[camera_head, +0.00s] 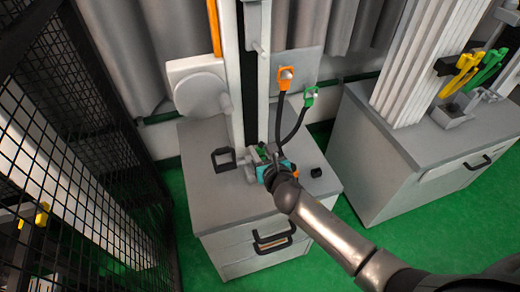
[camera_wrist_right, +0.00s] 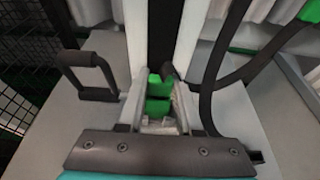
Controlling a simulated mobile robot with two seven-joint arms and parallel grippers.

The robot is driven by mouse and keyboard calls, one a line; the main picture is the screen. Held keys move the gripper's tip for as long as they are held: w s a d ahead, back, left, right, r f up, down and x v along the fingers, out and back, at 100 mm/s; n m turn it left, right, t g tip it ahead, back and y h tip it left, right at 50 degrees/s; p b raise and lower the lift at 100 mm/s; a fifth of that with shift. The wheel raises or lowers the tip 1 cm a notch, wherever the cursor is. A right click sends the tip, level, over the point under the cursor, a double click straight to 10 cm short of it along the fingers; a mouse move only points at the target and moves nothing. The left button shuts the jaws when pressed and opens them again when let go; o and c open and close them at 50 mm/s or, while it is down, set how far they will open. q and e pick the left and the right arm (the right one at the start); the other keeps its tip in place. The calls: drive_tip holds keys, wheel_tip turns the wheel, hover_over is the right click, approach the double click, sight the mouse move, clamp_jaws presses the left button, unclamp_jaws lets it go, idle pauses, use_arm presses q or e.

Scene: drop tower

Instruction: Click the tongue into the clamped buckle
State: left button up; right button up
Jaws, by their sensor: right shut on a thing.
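My right gripper (camera_head: 262,160) reaches over the grey cabinet top at the foot of the tower. In the wrist view its two pale fingers (camera_wrist_right: 160,100) close in on green parts. One green block (camera_wrist_right: 159,82) lies farther off and another green piece (camera_wrist_right: 157,107) lies nearer, almost in line with it. They look like the buckle and the tongue, but I cannot tell for sure which is which. I cannot tell whether they touch or are joined. The gripper hides most of this spot in the head view. My left gripper is not in view.
A black handle-shaped frame (camera_head: 223,159) stands left of the gripper and a small black knob (camera_head: 316,172) right of it. A second cabinet (camera_head: 400,165) stands right, a black mesh fence (camera_head: 85,150) left.

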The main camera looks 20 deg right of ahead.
drive_tip(key=shift+f, duration=0.1)
drive_tip(key=o, duration=1.1)
drive_tip(key=shift+c, duration=0.2)
drive_tip(key=shift+s, duration=0.1)
drive_tip(key=p+v, duration=0.3)
drive_tip(key=v, duration=1.2)
